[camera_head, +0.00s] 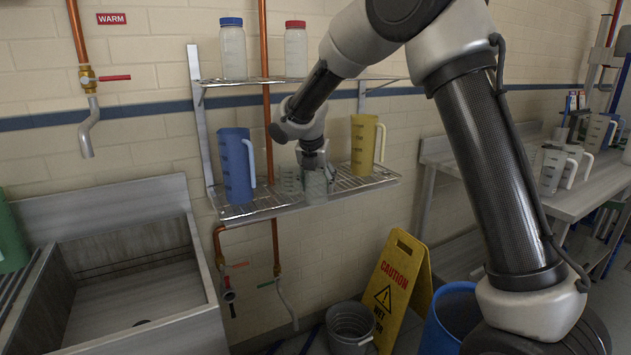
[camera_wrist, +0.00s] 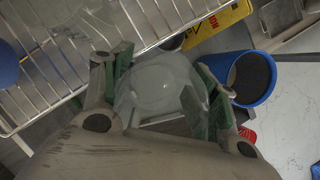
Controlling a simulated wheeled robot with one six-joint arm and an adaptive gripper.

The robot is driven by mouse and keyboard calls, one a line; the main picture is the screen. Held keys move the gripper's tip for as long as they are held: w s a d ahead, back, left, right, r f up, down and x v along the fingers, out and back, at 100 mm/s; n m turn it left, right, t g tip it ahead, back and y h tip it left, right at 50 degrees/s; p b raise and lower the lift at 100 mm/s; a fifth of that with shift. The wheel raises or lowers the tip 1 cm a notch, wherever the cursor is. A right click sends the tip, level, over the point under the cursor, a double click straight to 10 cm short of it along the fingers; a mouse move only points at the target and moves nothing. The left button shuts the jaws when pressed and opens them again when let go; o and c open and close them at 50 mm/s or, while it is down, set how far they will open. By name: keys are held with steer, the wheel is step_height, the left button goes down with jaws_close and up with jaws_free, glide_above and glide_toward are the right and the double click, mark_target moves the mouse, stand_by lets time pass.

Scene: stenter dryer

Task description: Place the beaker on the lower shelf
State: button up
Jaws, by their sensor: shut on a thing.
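The clear beaker (camera_head: 315,187) is held upright, or nearly so, by my gripper (camera_head: 313,163). In the wrist view the round clear beaker (camera_wrist: 158,88) sits between the two green-padded fingers of my gripper (camera_wrist: 163,72), which are shut on it. The lower shelf (camera_head: 262,205) is a wire rack on the wall. In the wrist view the shelf (camera_wrist: 85,55) lies to the upper left, and the beaker appears just outside its front edge. I cannot tell the beaker's exact height over the shelf.
A blue jug (camera_head: 236,168) stands left on the lower shelf and a yellow jug (camera_head: 363,145) right. A faint clear shape (camera_head: 289,180) shows between them. The upper shelf (camera_head: 262,80) holds two jars. Below are a grey bucket (camera_head: 350,325), caution sign (camera_head: 400,280) and blue bin (camera_head: 452,315).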

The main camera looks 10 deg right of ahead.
steer(key=w+d, duration=0.2)
steer(key=w, duration=0.2)
steer(key=w+d, duration=0.2)
steer(key=w, duration=0.2)
steer(key=w+d, duration=0.2)
steer(key=w, duration=0.2)
steer(key=shift+w+d, duration=0.2)
steer(key=shift+w, duration=0.05)
steer(key=w, duration=0.1)
steer(key=w+d, duration=0.2)
steer(key=shift+w+f, duration=0.15)
steer(key=shift+w, duration=0.1)
steer(key=shift+s+a+f, duration=0.15)
steer(key=shift+f, duration=0.45)
steer(key=o, duration=1)
steer(key=shift+f, duration=0.15)
steer(key=shift+o, duration=0.2)
